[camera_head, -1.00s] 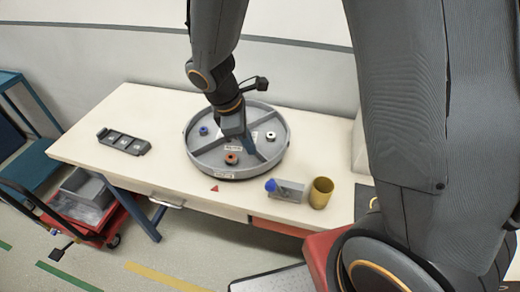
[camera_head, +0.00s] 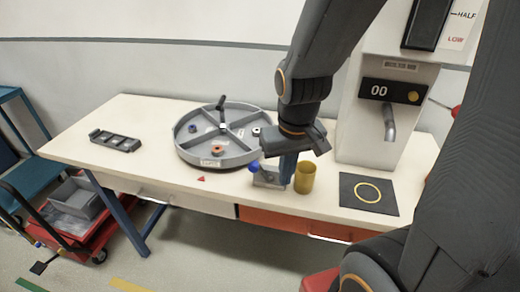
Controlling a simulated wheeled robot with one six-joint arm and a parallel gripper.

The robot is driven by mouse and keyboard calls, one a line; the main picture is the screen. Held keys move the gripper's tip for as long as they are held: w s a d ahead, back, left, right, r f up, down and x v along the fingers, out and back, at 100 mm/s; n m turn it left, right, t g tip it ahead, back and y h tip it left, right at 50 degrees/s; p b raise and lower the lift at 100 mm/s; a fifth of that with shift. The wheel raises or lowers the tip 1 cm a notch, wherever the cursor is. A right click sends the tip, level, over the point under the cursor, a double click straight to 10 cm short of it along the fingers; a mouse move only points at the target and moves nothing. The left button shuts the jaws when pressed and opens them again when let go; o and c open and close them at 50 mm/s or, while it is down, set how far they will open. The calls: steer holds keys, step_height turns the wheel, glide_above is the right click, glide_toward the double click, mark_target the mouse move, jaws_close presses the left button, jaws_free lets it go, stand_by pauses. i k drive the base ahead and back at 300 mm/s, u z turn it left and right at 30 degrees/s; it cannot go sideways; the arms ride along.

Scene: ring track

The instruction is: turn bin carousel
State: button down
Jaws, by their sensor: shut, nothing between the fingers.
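The bin carousel (camera_head: 238,152) is a round grey tray with divider walls on the white table. A blue piece (camera_head: 193,128) lies in its back left bin, an orange piece (camera_head: 217,150) in the front bin and a white piece (camera_head: 256,132) at the right. A dark post stands at its middle. A red triangle (camera_head: 201,178) marks the table in front of it. My gripper (camera_head: 287,170) is shut and empty, pointing down to the right of the carousel, apart from it. It hangs over or near a small grey block with a blue knob (camera_head: 256,167); contact cannot be told.
A yellow cup (camera_head: 304,177) stands just right of my gripper. A dispenser with a tap (camera_head: 389,122) and a black mat with a yellow ring (camera_head: 368,194) are farther right. A dark slotted tray (camera_head: 116,140) lies at the left. The table's left front is clear.

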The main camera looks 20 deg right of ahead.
mark_target(230, 125)
steer(key=u, duration=0.8)
steer(key=i, duration=0.75)
steer(key=z, duration=0.7)
